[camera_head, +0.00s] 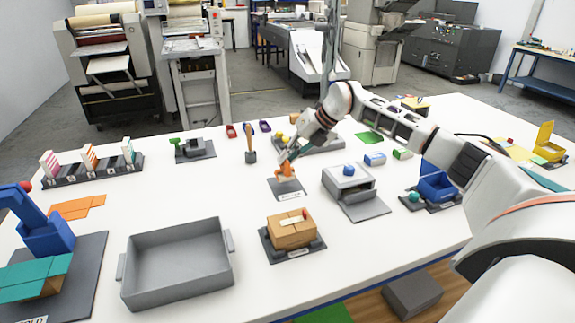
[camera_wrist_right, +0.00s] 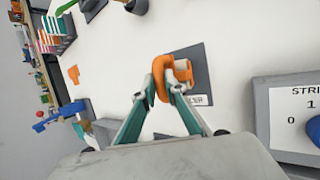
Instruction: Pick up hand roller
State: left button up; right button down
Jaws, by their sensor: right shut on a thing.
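The orange hand roller (camera_head: 287,171) is over a small dark grey mat (camera_head: 285,187) in the middle of the white table. My right gripper (camera_head: 288,160) reaches down to it from the upper right. In the right wrist view the orange roller (camera_wrist_right: 164,84) sits between the fingertips of my right gripper (camera_wrist_right: 161,92), which are shut on it. The grey mat (camera_wrist_right: 196,62) with a white label shows behind it. I cannot tell whether the roller touches the mat. My left gripper is not in view.
A grey tray (camera_head: 178,300) stands front left. A brown block on a dark base (camera_head: 291,252) is in front of the mat. A grey box device (camera_head: 352,187) stands close on the right. A wooden-handled tool (camera_head: 250,145) stands behind left. Bare table lies left of the mat.

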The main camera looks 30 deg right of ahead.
notch_tip(320, 180, up, 18)
jog(key=shift+f, duration=0.15)
dwell(0.6)
